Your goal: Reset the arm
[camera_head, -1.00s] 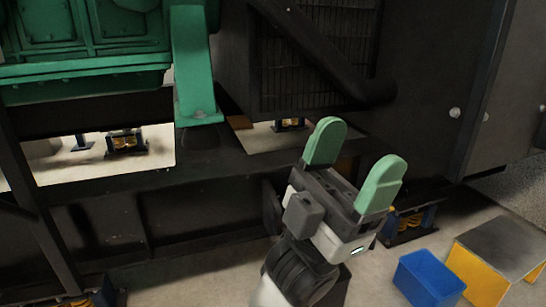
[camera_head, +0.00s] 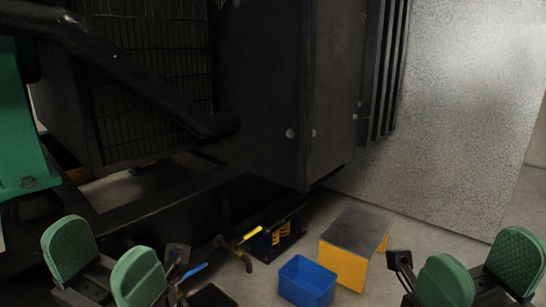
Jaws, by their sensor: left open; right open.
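Both my grippers show at the bottom of the head view. My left gripper (camera_head: 102,262) is at the lower left, its two green padded fingers apart and nothing between them. My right gripper (camera_head: 481,270) is at the lower right, its green fingers also spread and empty. Both are cut off by the lower edge, so most of each arm is hidden. Neither is seen touching the genset.
A dark genset frame (camera_head: 260,90) fills the upper left, with a green part (camera_head: 20,140) at the far left. A blue bin (camera_head: 306,281) and a yellow step with a dark top (camera_head: 355,262) stand on the floor. Tools with yellow and blue handles (camera_head: 240,243) show near my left gripper.

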